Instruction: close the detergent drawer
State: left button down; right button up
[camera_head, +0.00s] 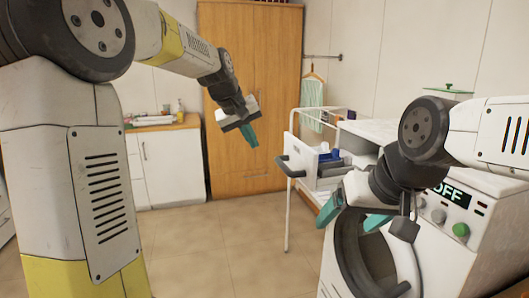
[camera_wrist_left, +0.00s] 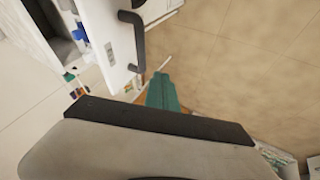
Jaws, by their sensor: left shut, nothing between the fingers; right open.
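The detergent drawer (camera_head: 303,157) is pulled out of the white washing machine (camera_head: 445,245). Its white front has a dark handle (camera_head: 290,167), and blue items show inside. In the left wrist view the drawer front (camera_wrist_left: 106,42) and its dark handle (camera_wrist_left: 136,40) are at the top left. My left gripper (camera_head: 250,136) is shut and empty, in the air to the left of the drawer front and apart from it. Its teal fingers show in the left wrist view (camera_wrist_left: 162,93). My right gripper (camera_head: 350,215) is open in front of the machine, near its round door.
A white rack (camera_head: 289,215) stands behind the drawer. A wooden cupboard (camera_head: 275,90) and a white counter unit (camera_head: 165,165) are at the back. The tiled floor (camera_head: 225,250) at the middle is clear.

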pick_arm(q)
jog(key=w+d+f, duration=0.5)
jog(key=d+f, duration=0.1)
jog(key=f, duration=0.2)
jog(key=shift+w+d+f, duration=0.25)
jog(key=shift+w+f, duration=0.05)
jog(key=shift+f, duration=0.05)
